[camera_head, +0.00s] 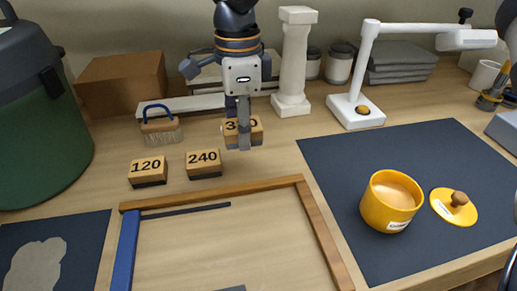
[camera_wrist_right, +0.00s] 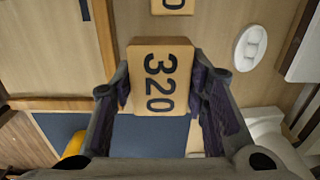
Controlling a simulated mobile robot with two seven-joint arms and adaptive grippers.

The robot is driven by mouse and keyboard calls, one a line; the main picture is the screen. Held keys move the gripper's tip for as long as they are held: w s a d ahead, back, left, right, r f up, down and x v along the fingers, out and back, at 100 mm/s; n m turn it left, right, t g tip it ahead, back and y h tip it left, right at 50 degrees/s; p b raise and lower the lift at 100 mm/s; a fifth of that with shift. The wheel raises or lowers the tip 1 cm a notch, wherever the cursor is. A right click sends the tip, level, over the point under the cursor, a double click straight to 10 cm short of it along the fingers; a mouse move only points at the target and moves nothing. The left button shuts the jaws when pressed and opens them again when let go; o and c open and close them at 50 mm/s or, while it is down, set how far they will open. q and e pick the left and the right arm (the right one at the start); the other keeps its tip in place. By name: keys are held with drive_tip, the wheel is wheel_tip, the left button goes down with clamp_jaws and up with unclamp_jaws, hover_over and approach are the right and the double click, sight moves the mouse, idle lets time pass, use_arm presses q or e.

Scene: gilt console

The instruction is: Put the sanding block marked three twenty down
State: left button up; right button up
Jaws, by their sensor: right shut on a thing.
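The sanding block marked 320 (camera_head: 256,133) is wooden with a dark underside. My right gripper (camera_head: 244,143) is shut on it, one finger crossing its front face in the head view. In the right wrist view the block (camera_wrist_right: 160,75) sits between the two fingers (camera_wrist_right: 160,98), its number facing the camera. It appears to be held above the table, to the right of and behind the block marked 240 (camera_head: 204,164). The block marked 120 (camera_head: 148,171) stands left of that one. My left gripper is not in view.
A wooden frame (camera_head: 210,189) lies in front of the blocks. A blue-handled brush (camera_head: 161,128) stands behind them and a white column (camera_head: 294,65) at the back. A dark mat (camera_head: 328,160) with a yellow pot (camera_head: 388,203) is at right. Bare table shows beside block 240.

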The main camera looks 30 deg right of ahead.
sight(257, 161)
drive_tip(key=d+f, duration=0.1)
drive_tip(key=f, duration=0.1)
drive_tip(key=d+f, duration=0.1)
drive_tip(key=f, duration=0.1)
drive_tip(key=d+f, duration=0.1)
drive_tip(key=f, duration=0.2)
drive_tip(key=shift+w+d+f, duration=0.1)
drive_tip(key=shift+w+d, duration=0.2)
drive_tip(key=shift+f, duration=0.25)
drive_tip(key=shift+f, duration=0.15)
drive_tip(key=o, duration=1.3)
wheel_tip(257, 161, up, 12)
drive_tip(key=shift+r, duration=0.2)
